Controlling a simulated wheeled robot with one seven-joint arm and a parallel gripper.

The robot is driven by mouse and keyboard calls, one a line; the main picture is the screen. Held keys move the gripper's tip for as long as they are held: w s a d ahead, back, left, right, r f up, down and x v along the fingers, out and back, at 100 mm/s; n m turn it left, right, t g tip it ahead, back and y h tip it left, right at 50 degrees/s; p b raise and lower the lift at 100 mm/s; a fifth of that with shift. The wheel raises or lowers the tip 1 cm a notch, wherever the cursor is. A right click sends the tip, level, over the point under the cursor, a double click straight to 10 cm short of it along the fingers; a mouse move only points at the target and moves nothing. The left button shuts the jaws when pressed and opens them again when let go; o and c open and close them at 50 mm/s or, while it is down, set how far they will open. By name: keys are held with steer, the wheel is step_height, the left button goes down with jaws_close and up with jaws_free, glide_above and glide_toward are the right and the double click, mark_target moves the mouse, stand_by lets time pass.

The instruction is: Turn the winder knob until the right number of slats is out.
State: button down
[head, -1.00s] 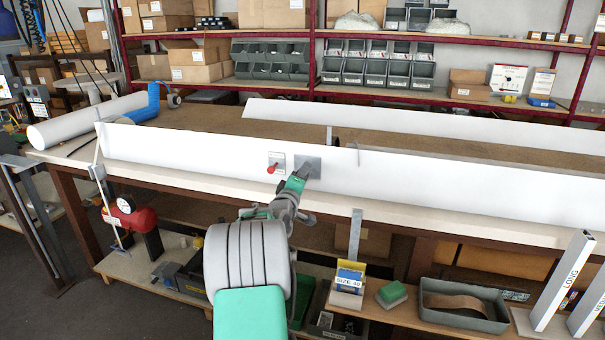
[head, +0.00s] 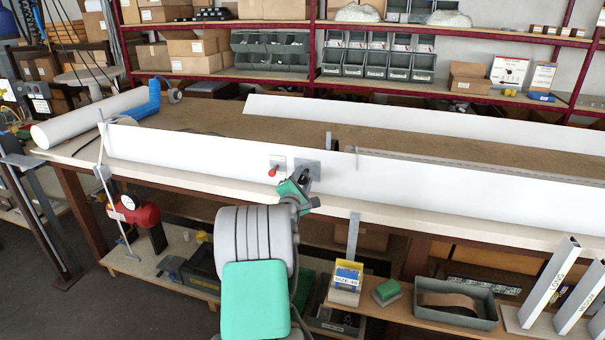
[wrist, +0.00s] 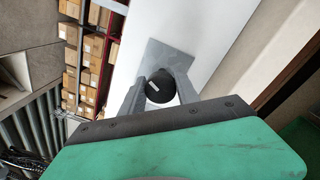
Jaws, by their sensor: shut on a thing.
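The winder knob (wrist: 160,88) is a dark round knob with a small pale mark, in front of a grey metal plate (wrist: 168,58) in the wrist view. My gripper (wrist: 161,80) is shut on it, one finger on each side. In the head view my gripper (head: 300,184) is at the grey plate (head: 313,166) on the long white front panel (head: 215,157), and it hides the knob. A small red-handled part (head: 273,172) sits just left of the plate. I cannot make out separate slats or count them.
A second white panel (head: 430,120) runs along the back of the bench. A white tube (head: 90,118) lies at the left end. Below are a yellow-and-blue box (head: 347,275) marked "SIZE: 40", a grey bin (head: 455,303) and upright profiles (head: 550,283), one marked "LONG".

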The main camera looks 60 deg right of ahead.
steer(key=n+p, duration=0.3)
steer(key=n, duration=0.2)
steer(key=shift+r, duration=0.15)
steer(key=shift+n+p, duration=0.45)
steer(key=shift+n, duration=0.05)
steer(key=c, duration=0.9)
jaws_free()
steer(key=shift+a+f, duration=0.1)
steer(key=shift+f, duration=0.1)
steer(key=v, duration=0.7)
steer(key=shift+s+a+r+b, duration=0.1)
steer(key=shift+s+a+b, duration=0.05)
steer(key=shift+a+b, duration=0.2)
